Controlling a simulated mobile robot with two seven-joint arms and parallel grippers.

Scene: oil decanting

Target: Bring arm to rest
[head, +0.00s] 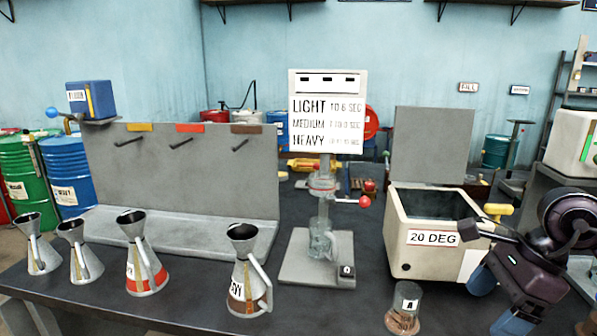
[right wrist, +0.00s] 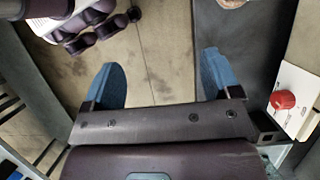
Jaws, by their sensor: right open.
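My right gripper (head: 497,303) is at the lower right of the head view, beside the front right of the table. Its two blue fingers are spread apart with nothing between them. In the right wrist view the open gripper (right wrist: 160,82) hangs partly over bare floor, with the right finger by the dark table edge. A glass beaker marked A (head: 404,310) with brownish content at its bottom stands on the table, left of the gripper and apart from it. My left gripper does not show.
A viscosity stand (head: 318,265) is mid-table. Several metal jugs, including a brown-banded one (head: 248,270), line the table's left. A white box with a red knob (right wrist: 284,100) sits right in the wrist view.

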